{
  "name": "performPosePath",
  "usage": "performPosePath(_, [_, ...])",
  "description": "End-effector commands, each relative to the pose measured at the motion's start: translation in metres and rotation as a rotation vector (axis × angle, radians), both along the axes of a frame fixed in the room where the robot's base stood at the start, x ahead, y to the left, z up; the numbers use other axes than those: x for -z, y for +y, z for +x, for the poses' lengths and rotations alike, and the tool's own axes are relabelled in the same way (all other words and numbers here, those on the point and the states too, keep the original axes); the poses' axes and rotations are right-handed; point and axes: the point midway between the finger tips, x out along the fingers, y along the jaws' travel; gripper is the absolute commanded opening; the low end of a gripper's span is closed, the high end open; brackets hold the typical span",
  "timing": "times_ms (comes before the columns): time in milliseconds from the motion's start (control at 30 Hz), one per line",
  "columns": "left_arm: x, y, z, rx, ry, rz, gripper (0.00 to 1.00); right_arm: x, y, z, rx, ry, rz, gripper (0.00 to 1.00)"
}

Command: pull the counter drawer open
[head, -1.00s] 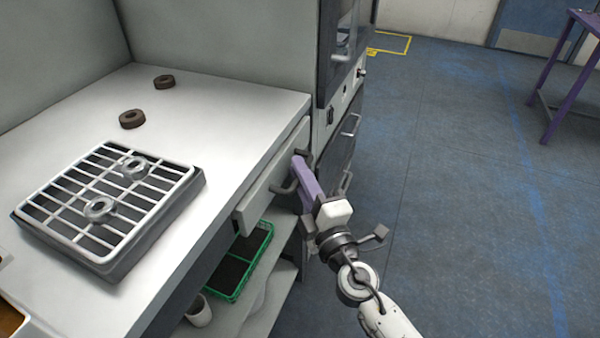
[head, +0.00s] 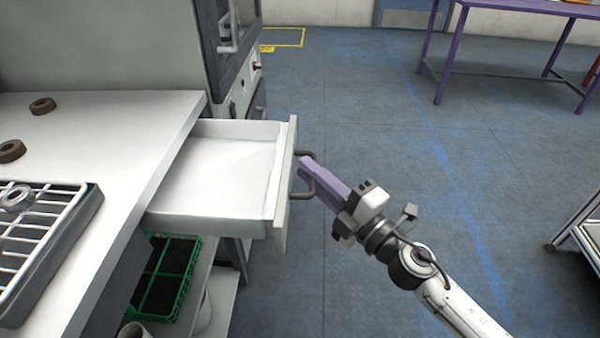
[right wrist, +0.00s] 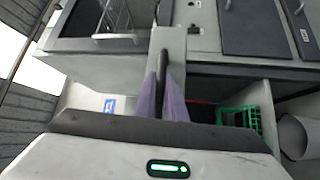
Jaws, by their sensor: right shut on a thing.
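The counter drawer (head: 228,170) stands well out from under the white counter (head: 110,125), and its white, empty inside shows. Its dark bar handle (head: 313,178) is on the front panel. My right gripper (head: 304,168) has its purple fingers shut on the handle, reaching in from the right. In the right wrist view the fingers (right wrist: 163,105) close around the dark handle (right wrist: 163,70), in front of the grey drawer front. The left gripper is not in view.
A green crate (head: 165,280) sits on the shelf below the drawer.

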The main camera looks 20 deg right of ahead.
Motion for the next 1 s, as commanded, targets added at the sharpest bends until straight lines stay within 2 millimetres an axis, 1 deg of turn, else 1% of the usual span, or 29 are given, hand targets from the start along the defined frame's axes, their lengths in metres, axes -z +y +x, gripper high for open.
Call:
performPosePath(467, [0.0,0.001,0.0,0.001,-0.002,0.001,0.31,0.0,0.0,-0.001,-0.016,0.001,0.0,0.0])
performPosePath(500, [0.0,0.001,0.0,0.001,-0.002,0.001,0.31,0.0,0.0,-0.001,-0.016,0.001,0.0,0.18])
performPosePath(833, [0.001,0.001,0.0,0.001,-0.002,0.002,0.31,0.001,-0.001,-0.002,-0.014,0.002,0.001,0.18])
performPosePath(933, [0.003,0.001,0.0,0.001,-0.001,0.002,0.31,0.004,-0.004,-0.009,-0.014,0.003,0.001,0.18])
performPosePath(1000, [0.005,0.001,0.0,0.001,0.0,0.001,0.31,0.006,-0.009,-0.017,-0.013,0.004,0.001,0.18])
